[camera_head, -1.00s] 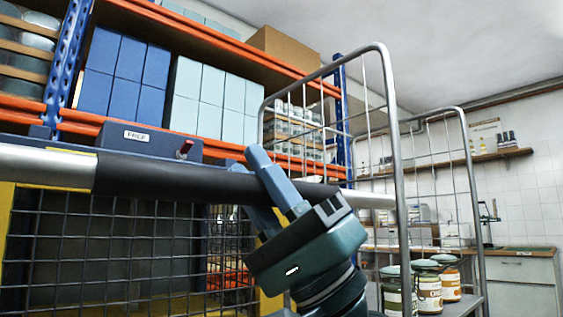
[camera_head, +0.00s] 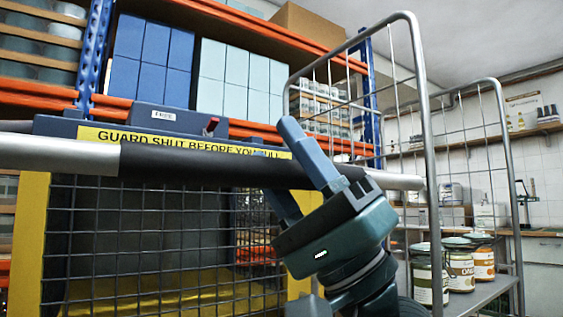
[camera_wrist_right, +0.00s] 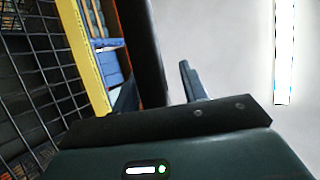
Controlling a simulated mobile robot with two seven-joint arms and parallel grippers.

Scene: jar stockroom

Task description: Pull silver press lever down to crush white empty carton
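The silver press lever (camera_head: 60,152) is a long bar crossing the head view from the left, with a thick black grip sleeve (camera_head: 190,166). It runs in front of the press and its mesh guard (camera_head: 150,240). My right gripper (camera_head: 283,165) is shut around the right part of the black sleeve, one finger on each side. In the right wrist view the sleeve (camera_wrist_right: 146,50) passes between the fingers. The white carton does not show in either view. My left gripper is not in view.
A yellow sign (camera_head: 180,140) reads "GUARD SHUT BEFORE YOU PULL". A wire roll cage (camera_head: 428,150) stands close to the right of my gripper, with several jars (camera_head: 461,272) on its shelf. Orange and blue racking (camera_head: 95,50) with boxes stands behind the press.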

